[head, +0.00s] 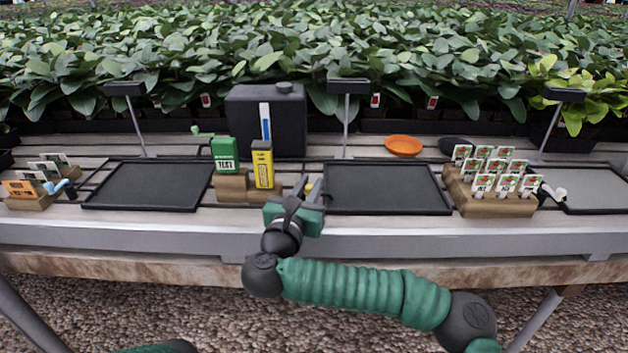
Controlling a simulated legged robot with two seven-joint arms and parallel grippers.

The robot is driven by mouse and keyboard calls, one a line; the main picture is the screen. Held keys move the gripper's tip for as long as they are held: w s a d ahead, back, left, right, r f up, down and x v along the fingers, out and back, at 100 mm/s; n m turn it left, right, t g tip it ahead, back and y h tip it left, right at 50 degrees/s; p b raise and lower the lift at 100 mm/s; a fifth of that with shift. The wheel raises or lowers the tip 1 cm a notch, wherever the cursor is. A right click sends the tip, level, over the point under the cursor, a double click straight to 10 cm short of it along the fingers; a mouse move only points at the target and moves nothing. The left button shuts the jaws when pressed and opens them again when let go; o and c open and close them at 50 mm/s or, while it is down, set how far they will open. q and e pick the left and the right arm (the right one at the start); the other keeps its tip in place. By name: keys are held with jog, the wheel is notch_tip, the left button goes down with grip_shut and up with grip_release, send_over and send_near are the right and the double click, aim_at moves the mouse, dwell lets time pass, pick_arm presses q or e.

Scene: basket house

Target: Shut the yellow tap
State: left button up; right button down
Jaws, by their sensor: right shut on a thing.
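A small yellow piece (311,187), which looks like the yellow tap, shows at the fingers of my right gripper (303,187). The gripper hides most of it, so I cannot tell how its handle is turned. My right gripper is shut on it at the front of the bench, just left of the middle black tray. My right arm reaches in from the lower right. My left gripper is not in view; only a bit of my left arm shows at the bottom edge.
Left of the gripper, a yellow box (262,168) and a green box (225,155) stand in a wooden block (232,186). A black tank (290,122) stands behind. Black trays (388,208) (148,206) flank them. An orange dish (403,145) and a seed-packet rack (490,205) are right.

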jog(key=m+h, duration=0.1)
jog(key=a+m+g+h+p, duration=0.1)
jog(key=h, duration=0.1)
jog(key=m+g+h+p, duration=0.1)
jog(key=h, duration=0.1)
jog(key=shift+s+a+r+m, duration=0.15)
jog(key=shift+s+a+m, duration=0.15)
jog(key=shift+a+m+g+h+p, duration=0.25)
jog(key=shift+m+g+h+p, duration=0.35)
jog(key=shift+h, duration=0.2)
jog(key=shift+a+m+g+h+p, duration=0.2)
jog(key=shift+m+g+h+p, duration=0.25)
jog(key=shift+m+g+h, duration=0.25)
jog(key=shift+f, duration=0.2)
jog(key=c, duration=1.3)
grip_release()
jog(key=shift+a, duration=0.1)
